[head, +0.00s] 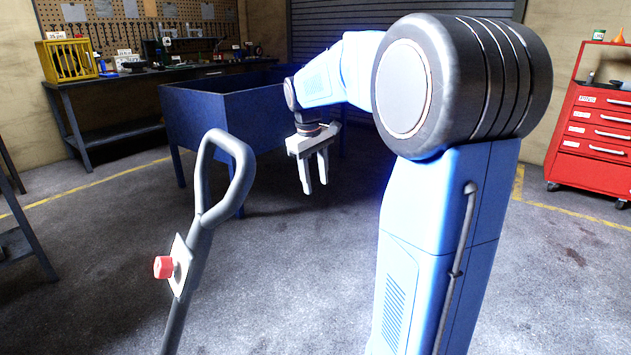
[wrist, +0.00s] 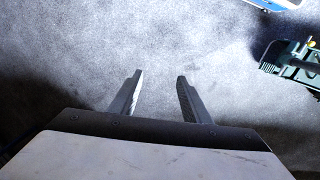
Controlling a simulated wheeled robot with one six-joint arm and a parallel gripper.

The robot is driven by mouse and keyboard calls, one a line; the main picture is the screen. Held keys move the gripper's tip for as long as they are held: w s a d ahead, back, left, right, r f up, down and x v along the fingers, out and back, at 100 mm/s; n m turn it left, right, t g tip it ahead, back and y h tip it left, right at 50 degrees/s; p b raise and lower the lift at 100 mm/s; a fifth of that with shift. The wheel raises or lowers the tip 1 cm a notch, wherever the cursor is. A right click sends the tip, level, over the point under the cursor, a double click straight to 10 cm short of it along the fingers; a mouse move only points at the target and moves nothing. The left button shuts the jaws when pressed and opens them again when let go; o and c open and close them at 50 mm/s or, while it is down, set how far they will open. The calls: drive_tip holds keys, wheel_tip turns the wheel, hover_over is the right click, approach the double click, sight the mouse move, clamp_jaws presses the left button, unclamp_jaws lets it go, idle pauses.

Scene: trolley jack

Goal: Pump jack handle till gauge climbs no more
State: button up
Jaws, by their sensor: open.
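The grey jack handle (head: 203,222) rises from the bottom of the head view and ends in a closed loop grip at the top. A white plate with a red knob (head: 163,267) is fixed to its shaft. My gripper (head: 316,190) hangs fingers down, open and empty, to the right of the handle loop and apart from it. In the wrist view my two fingers (wrist: 160,78) stand apart over bare floor. Part of a dark green machine (wrist: 292,66), perhaps the jack body, shows at the right edge there. I see no gauge that I can make out.
A dark blue bin on legs (head: 215,108) stands behind my gripper. A workbench (head: 150,72) with tools runs along the back left wall. A red tool cabinet (head: 598,135) stands at the right. A dark bench (head: 20,250) is at the left edge. The floor between is clear.

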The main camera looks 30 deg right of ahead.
wheel_tip(320, 180, up, 17)
drive_tip(key=a, duration=0.2)
drive_tip(key=shift+s+a, duration=0.2)
drive_tip(key=shift+f, duration=0.1)
